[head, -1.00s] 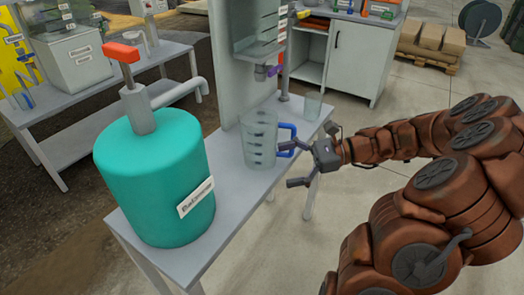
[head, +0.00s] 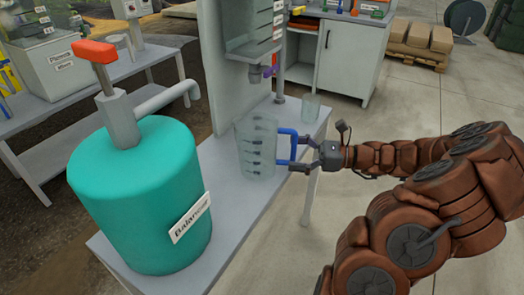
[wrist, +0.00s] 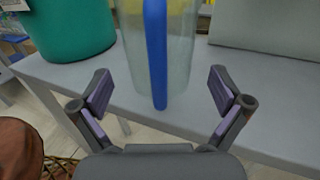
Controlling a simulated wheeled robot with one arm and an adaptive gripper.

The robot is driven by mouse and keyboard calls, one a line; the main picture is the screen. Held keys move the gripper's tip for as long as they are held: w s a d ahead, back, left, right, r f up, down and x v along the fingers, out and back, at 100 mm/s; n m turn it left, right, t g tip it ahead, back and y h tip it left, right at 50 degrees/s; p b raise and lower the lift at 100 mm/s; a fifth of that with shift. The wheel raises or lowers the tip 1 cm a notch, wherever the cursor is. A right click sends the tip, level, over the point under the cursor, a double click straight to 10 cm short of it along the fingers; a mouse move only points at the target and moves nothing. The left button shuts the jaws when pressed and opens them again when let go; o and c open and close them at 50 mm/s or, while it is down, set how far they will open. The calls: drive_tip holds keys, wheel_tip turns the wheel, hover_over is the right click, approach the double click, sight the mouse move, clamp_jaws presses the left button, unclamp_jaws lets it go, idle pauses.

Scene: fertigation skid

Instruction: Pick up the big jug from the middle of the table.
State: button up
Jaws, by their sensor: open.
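The big jug (head: 257,150) is clear, with dark graduation marks and a blue handle (head: 289,143). It stands upright near the middle of the grey table (head: 222,228). My gripper (head: 299,154) is at the handle side of the jug, to its right in the head view. In the wrist view, the open fingers of my gripper (wrist: 161,92) stand to either side of the upright blue handle (wrist: 156,50). The jug body (wrist: 183,62) is behind the handle. A gap shows between the handle and each finger, so nothing is held.
A teal tank labelled "Balancer" (head: 140,195) with an orange-handled pump stands left of the jug. A grey stand with a tank and tap (head: 254,78) rises behind the jug.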

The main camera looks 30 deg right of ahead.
sight(275, 170)
drive_tip(key=shift+x, duration=2.35)
drive_tip(key=shift+f, duration=0.1)
drive_tip(key=c, duration=1)
